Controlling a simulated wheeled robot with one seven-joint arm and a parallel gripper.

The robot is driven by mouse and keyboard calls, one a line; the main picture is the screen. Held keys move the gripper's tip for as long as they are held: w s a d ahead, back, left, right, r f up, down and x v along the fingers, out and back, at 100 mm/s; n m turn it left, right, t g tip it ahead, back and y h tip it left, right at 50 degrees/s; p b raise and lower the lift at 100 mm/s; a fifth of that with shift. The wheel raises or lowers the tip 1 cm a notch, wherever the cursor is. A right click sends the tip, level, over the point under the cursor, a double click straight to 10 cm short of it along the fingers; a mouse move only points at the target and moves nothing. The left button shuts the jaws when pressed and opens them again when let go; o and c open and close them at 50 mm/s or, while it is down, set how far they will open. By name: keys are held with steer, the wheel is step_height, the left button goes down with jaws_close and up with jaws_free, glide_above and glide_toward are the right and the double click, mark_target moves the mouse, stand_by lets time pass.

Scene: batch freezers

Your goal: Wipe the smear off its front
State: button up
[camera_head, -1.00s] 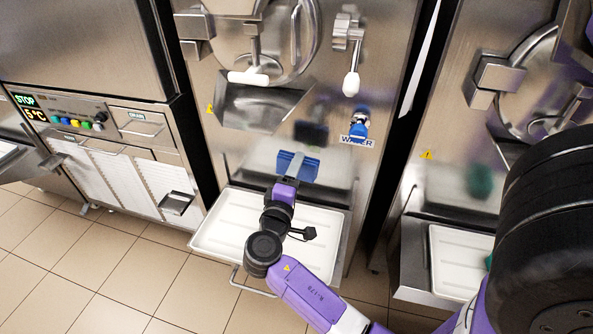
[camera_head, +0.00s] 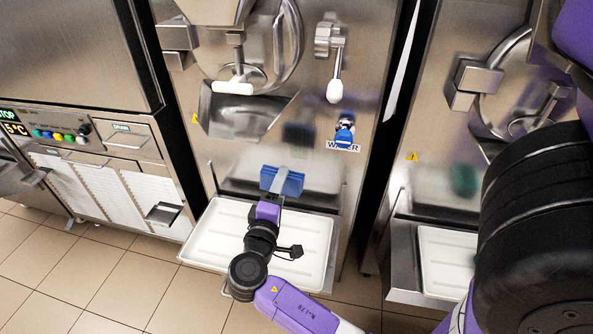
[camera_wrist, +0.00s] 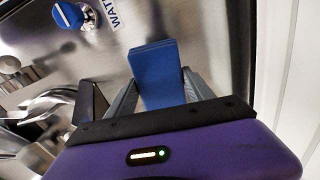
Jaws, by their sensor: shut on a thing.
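My gripper (camera_head: 277,190) is shut on a blue block-like pad (camera_head: 294,184), which also shows between the fingers in the wrist view (camera_wrist: 157,72). The pad is in front of the lower steel front of the middle freezer (camera_head: 365,190), above its white tray (camera_head: 200,240). I cannot tell whether it touches the steel. A dark blurred patch (camera_head: 298,135) shows on that front above the pad; it may be a reflection. A green blurred patch (camera_head: 465,180) shows on the right freezer's front, away from my gripper; I cannot tell whether it is a smear or a reflection.
The middle freezer has a chute (camera_head: 235,115), a white-handled lever (camera_head: 334,90) and a blue water knob (camera_head: 345,130). Another white tray (camera_head: 445,260) sits below the right freezer's front. A low control cabinet (camera_head: 85,150) stands at left. Tiled floor is open at lower left.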

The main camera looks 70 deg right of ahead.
steer(key=p, duration=0.1)
glide_toward(306, 153)
steer(key=shift+w+d+r, duration=0.1)
steer(key=shift+w+d, duration=1.95)
steer(key=shift+w, duration=0.1)
steer(key=shift+w+d, duration=0.1)
steer(key=shift+d, duration=1)
steer(key=shift+s+p, duration=0.35)
steer(key=shift+s, duration=1.65)
steer(key=shift+d, duration=0.2)
